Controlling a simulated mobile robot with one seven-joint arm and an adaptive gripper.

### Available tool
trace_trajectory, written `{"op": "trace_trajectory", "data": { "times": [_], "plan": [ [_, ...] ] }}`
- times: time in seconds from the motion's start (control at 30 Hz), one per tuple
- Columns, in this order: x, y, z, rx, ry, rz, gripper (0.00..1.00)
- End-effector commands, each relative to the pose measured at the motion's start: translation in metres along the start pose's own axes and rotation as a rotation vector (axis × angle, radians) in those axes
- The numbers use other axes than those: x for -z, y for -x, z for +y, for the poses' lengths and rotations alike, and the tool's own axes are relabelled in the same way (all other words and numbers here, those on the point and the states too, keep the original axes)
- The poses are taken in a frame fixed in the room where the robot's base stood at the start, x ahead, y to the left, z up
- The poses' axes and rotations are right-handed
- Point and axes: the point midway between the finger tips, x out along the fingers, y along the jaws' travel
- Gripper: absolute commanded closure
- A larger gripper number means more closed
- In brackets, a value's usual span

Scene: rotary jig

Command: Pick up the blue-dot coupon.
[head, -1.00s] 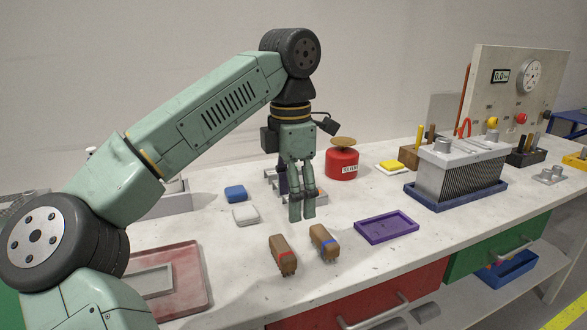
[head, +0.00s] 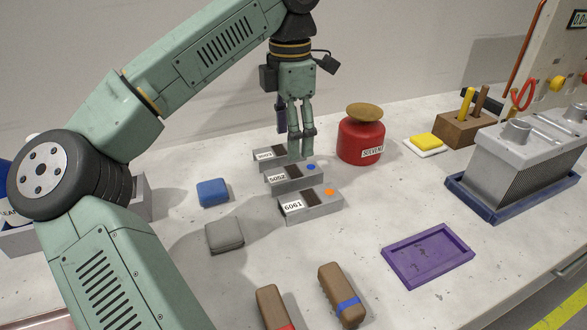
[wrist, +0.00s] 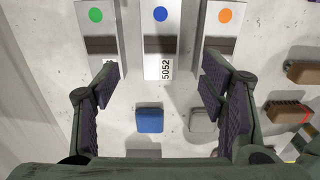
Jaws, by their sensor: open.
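The blue-dot coupon (head: 293,179) is a grey block marked 5052 with a dark brown band, lying between two similar coupons. In the wrist view the blue-dot coupon (wrist: 160,64) lies centrally between my fingers, its 5052 label towards them. The green-dot coupon (wrist: 96,22) is on its left and the orange-dot coupon (wrist: 226,32) on its right. In the head view the orange-dot coupon (head: 314,207) is nearest, marked 6061; the far coupon (head: 266,154) is partly hidden by my fingers. My gripper (head: 301,154) is open, empty and points down above the coupons.
A red solvent can (head: 361,140) stands close right of my gripper. A blue block (head: 213,192) and grey block (head: 225,237) lie left of the coupons. A purple tray (head: 428,257) and two brown banded blocks are in front. The bench between is clear.

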Motion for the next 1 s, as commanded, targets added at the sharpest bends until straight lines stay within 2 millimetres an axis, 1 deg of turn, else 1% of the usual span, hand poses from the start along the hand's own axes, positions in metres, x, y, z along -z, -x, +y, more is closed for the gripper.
{"op": "trace_trajectory", "data": {
  "times": [0.03,0.1,0.27,0.37,0.5,0.6,0.7,0.9,1.0],
  "plan": [
    [0.001,-0.008,0.0,0.003,0.0,0.0,0.35],
    [0.0,-0.018,0.0,0.001,-0.001,-0.001,0.35],
    [-0.001,-0.029,0.0,0.001,-0.001,0.0,0.35],
    [-0.003,-0.039,0.0,0.002,-0.001,-0.001,0.35],
    [-0.006,-0.061,-0.001,0.003,-0.002,-0.001,0.35],
    [-0.005,-0.073,0.0,0.001,-0.001,-0.001,0.35],
    [-0.005,-0.079,0.0,0.0,0.0,0.0,0.35],
    [-0.005,-0.079,0.0,-0.001,0.001,-0.001,0.35],
    [-0.005,-0.079,0.0,-0.001,0.001,-0.001,0.41]
  ]
}}
